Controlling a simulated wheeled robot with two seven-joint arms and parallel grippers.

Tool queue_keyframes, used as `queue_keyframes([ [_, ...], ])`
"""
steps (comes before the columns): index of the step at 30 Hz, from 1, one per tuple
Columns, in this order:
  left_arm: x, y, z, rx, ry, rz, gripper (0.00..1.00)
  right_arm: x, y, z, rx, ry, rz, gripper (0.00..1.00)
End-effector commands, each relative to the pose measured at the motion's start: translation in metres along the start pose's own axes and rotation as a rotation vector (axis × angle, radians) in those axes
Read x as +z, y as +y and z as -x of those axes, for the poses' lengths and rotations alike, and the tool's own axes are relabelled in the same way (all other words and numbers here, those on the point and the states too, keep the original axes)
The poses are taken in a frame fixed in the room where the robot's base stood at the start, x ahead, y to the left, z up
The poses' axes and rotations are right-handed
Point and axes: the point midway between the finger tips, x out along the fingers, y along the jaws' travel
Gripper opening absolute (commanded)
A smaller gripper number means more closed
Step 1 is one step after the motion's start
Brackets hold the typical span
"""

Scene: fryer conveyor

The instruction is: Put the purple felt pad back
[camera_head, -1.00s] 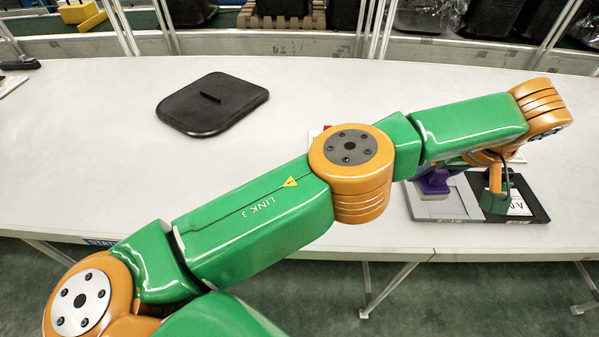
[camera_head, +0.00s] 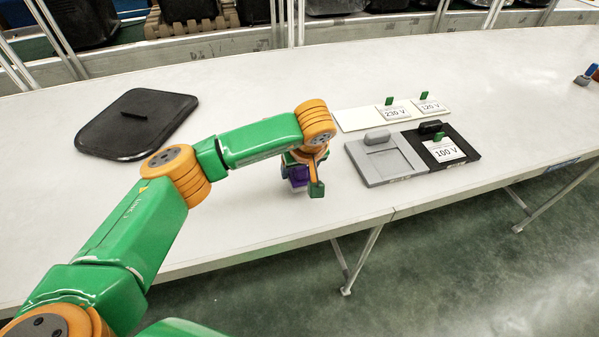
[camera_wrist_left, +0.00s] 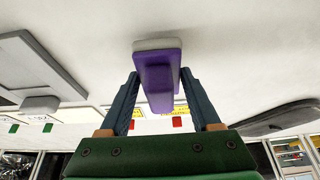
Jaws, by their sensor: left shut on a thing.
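The purple felt pad (camera_head: 298,175) is a purple block; the left wrist view shows it with a pale grey layer at its far end (camera_wrist_left: 158,62). My left gripper (camera_head: 306,184) is shut on it, with a dark finger on each side in the left wrist view (camera_wrist_left: 160,84). The pad is over bare white table, left of the grey tray (camera_head: 363,172). I cannot tell whether it touches the table. The grey tray has a shallow square recess and a grey block on its back edge. My right gripper is not in view.
A black tray (camera_head: 467,146) with a "100 V" card adjoins the grey tray. Behind them a white strip (camera_head: 356,119) carries "230 V" and "120 V" cards with green tabs. A black lid-like plate (camera_head: 140,125) lies at the left. The table between is clear.

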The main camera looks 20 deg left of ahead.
Motion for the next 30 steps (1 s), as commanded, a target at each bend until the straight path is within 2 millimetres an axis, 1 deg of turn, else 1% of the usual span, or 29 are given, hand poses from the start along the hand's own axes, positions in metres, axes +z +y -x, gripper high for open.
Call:
queue_keyframes([
  [1, 0.004, 0.0, -0.005, -0.003, -0.007, -0.003, 0.12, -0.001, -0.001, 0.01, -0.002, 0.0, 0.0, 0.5],
  [3, 0.009, 0.001, -0.015, -0.001, -0.006, -0.003, 0.12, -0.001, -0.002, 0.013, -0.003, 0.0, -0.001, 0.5],
  [6, 0.01, 0.001, -0.02, 0.0, -0.002, -0.003, 0.12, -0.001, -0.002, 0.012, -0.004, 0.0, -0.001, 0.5],
  [11, 0.01, 0.001, -0.021, 0.001, -0.001, -0.003, 0.12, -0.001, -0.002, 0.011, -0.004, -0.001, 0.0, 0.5],
  [14, 0.012, 0.002, -0.025, 0.001, -0.001, -0.003, 0.12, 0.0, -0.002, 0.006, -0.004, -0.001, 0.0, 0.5],
  [15, 0.012, 0.002, -0.024, 0.001, -0.002, -0.003, 0.69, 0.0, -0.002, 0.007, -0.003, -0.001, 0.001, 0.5],
  [18, 0.012, 0.002, -0.023, 0.001, -0.002, -0.003, 0.94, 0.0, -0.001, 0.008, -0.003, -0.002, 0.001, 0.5],
  [26, 0.011, 0.002, -0.023, 0.001, -0.002, -0.003, 0.94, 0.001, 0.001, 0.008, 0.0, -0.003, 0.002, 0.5],
  [28, 0.009, 0.002, -0.018, 0.001, -0.002, -0.003, 0.94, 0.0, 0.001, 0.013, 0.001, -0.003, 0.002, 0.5],
  [30, 0.01, 0.003, -0.013, 0.004, -0.002, -0.004, 0.94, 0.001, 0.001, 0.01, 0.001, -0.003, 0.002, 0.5],
])
